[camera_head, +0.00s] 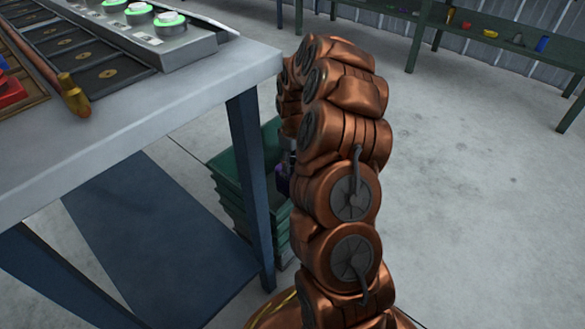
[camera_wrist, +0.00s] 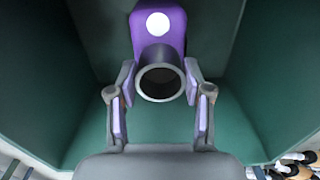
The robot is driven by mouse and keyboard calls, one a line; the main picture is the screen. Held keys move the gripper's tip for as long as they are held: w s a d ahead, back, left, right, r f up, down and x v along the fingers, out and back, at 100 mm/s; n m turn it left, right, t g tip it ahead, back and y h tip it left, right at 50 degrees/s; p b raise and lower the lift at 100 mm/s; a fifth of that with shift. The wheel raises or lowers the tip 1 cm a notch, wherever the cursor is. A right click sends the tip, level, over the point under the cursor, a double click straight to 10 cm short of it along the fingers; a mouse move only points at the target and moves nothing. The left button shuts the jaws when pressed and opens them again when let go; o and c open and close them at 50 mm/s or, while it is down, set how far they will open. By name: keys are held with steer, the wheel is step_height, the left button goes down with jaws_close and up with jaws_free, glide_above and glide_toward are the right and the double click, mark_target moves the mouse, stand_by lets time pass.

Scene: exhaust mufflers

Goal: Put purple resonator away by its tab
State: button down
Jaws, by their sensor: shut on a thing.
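The purple resonator (camera_wrist: 160,27) has a white round spot and a dark open pipe end (camera_wrist: 160,82) facing the wrist camera. My gripper (camera_wrist: 160,90) has its two fingers on either side of the pipe end, shut on the resonator. The tab cannot be made out. In the wrist view the resonator is between the walls of a green bin (camera_wrist: 240,110). In the head view a small purple patch of the resonator (camera_head: 282,181) shows beside my arm, at the green bins (camera_head: 229,205). My arm hides most of the gripper there.
A grey table (camera_head: 180,105) with a blue leg stands left of the bins, close to my arm. It holds a device with green lights (camera_head: 160,35) and a dark tray (camera_head: 75,50). Open floor lies to the right. A far bench (camera_head: 480,32) holds small coloured things.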

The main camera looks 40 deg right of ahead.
steer(key=shift+f, duration=0.9)
steer(key=shift+c, duration=2.4)
jaws_free()
steer(key=shift+f, duration=0.15)
step_height(320, 180, up, 12)
steer(key=p, duration=0.4)
steer(key=shift+d, duration=0.15)
